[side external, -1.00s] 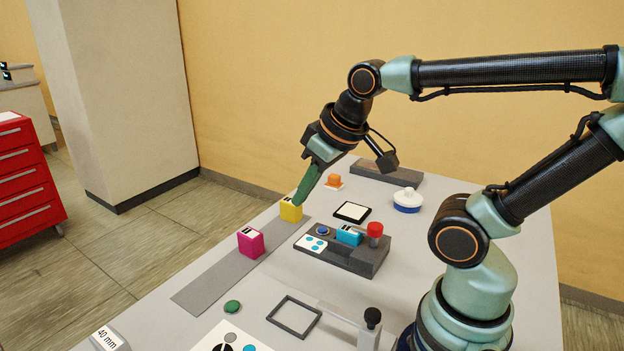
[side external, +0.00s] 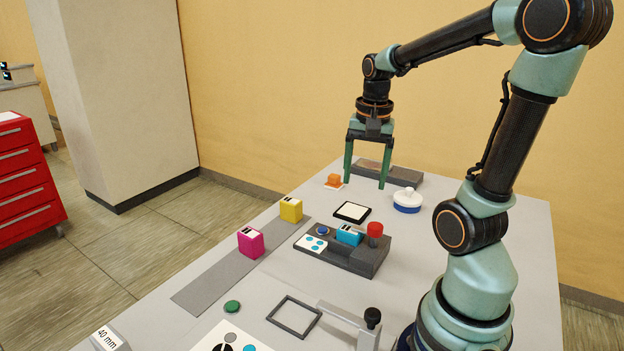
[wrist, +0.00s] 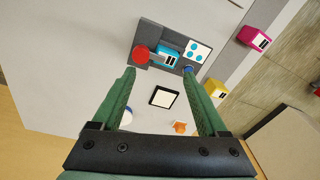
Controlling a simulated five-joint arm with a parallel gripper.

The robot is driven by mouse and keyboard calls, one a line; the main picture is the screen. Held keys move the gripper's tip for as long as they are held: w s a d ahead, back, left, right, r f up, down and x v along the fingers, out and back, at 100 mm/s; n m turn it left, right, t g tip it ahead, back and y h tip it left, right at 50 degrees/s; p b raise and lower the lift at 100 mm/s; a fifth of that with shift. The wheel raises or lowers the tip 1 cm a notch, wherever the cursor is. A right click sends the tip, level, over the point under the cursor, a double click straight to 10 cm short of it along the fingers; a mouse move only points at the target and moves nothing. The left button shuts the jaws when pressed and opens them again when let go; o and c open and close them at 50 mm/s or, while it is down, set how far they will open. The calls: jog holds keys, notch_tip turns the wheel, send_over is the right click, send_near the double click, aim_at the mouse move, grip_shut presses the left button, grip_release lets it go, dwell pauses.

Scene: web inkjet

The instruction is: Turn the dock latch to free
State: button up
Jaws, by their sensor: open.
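The dock (side external: 345,262) is a dark grey block near the middle of the table. The latch looks to be the red knob (side external: 375,230) standing at the dock's right end; its turned position is too small to tell. A cyan cartridge (side external: 348,235) sits in the dock beside the knob. My gripper (side external: 365,185) points down, open and empty, above the table behind the dock and apart from it. In the wrist view the red knob (wrist: 141,55) and cyan cartridge (wrist: 166,56) lie beyond and between my fingertips (wrist: 159,72).
The dock carries a blue button (side external: 322,230) and a white panel with cyan dots (side external: 310,243). Yellow (side external: 291,209) and magenta (side external: 251,242) cartridges stand on a grey strip. A black-framed pad (side external: 352,212), orange piece (side external: 333,180) and white-and-blue round item (side external: 407,200) are behind the dock.

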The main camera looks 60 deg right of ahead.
aim_at(376, 225)
jog(key=d+f+m, duration=0.1)
jog(key=f, duration=0.3)
jog(key=s+d+f+m, duration=0.1)
jog(key=f, duration=0.3)
jog(key=s+d+f+m, duration=0.1)
jog(key=f, duration=0.4)
jog(key=shift+s+d+g+y, duration=0.15)
jog(key=shift+d+g+y, duration=0.15)
jog(key=shift+g, duration=0.1)
grip_shut()
